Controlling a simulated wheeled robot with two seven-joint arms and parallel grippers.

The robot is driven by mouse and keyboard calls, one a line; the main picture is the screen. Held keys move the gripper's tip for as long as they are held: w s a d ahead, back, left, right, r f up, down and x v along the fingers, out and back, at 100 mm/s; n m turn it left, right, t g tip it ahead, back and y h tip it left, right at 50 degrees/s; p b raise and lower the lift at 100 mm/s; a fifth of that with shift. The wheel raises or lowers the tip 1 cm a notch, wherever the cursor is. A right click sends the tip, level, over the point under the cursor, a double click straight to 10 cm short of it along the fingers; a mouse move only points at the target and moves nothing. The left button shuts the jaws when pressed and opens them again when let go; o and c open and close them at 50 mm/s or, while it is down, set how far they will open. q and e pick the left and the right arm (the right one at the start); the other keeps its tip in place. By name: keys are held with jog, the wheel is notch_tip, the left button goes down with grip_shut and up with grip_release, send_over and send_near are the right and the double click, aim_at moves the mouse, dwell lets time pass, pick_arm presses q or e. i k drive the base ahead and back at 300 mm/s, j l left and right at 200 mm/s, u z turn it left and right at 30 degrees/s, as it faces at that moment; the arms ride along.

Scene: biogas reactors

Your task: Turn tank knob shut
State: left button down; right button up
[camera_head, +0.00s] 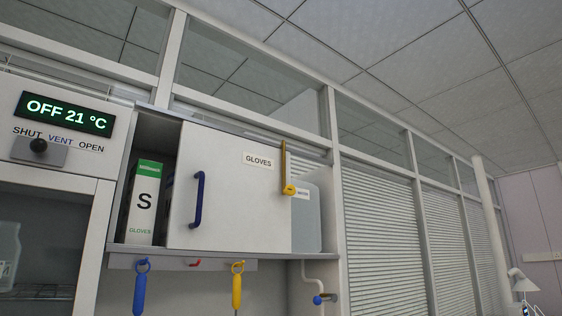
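A pale grey-blue tank (306,220) with a small white label stands on the right end of the shelf, partly behind the white cabinet door. I cannot tell from the picture which knob belongs to a tank. Neither of my grippers is in view.
A display (66,113) reads OFF 21 °C. The white cabinet door (225,195), labelled GLOVES, has a blue handle (198,200). A glove box (146,203) stands left of it. Blue (140,288) and yellow (237,285) tools hang below. A lamp (522,283) is at lower right.

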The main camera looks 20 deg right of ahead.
aim_at(290, 190)
jog(key=z, duration=0.7)
jog(key=k+l+u, duration=0.2)
jog(key=l, duration=0.35)
jog(key=i+l, duration=0.05)
jog(key=i, duration=0.05)
